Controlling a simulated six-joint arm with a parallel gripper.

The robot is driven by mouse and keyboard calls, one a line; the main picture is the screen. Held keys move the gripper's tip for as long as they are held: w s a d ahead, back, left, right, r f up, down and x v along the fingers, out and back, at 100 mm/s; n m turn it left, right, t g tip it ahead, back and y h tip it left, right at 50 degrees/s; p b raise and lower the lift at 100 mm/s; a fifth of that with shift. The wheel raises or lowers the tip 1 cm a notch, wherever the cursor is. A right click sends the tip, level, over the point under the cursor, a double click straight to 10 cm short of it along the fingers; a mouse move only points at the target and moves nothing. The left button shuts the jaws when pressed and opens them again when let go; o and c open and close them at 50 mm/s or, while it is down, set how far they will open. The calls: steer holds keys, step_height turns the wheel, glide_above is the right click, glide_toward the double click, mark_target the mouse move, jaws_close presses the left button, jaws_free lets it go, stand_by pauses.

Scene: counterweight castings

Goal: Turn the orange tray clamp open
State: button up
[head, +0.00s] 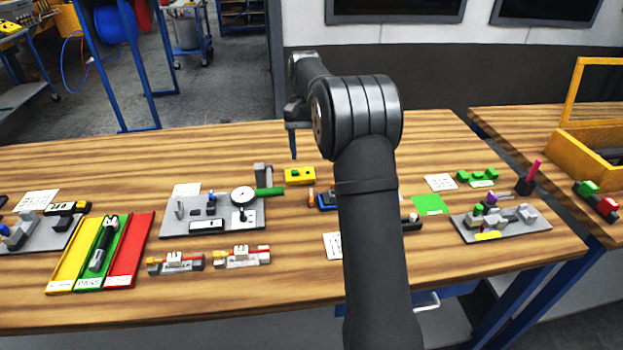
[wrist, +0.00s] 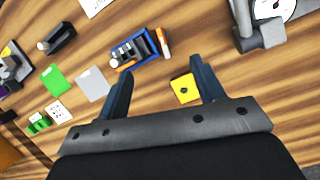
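A small blue tray (wrist: 128,60) holding dark and grey pieces lies on the wooden bench in the wrist view. An orange piece (wrist: 163,42) stands along its right end, and another small orange part shows at its lower left edge. I cannot tell which is the clamp or how it is turned. In the head view the tray (head: 326,207) is partly hidden behind my arm, with an orange piece (head: 311,194) at its left. My gripper (wrist: 162,74) is open and empty above the bench; it shows in the head view (head: 293,150) left of my arm.
A yellow block (wrist: 184,90) lies between my fingers' lines of sight, on the bench below. A dial gauge on a grey plate (head: 250,222) stands to the left. A green square (head: 430,204) and another grey fixture plate (head: 500,231) lie to the right.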

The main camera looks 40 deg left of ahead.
steer(key=shift+o, duration=1)
steer(key=shift+s+d+r+m, duration=0.2)
steer(key=shift+r+m, duration=0.3)
steer(key=shift+m, duration=0.6)
step_height(320, 180, up, 4)
steer(key=m+t+y, duration=0.3)
steer(key=m, duration=1.1)
glide_above(311, 198)
steer(key=w, duration=0.1)
steer(key=f, duration=1.7)
steer(key=shift+w+a, duration=0.2)
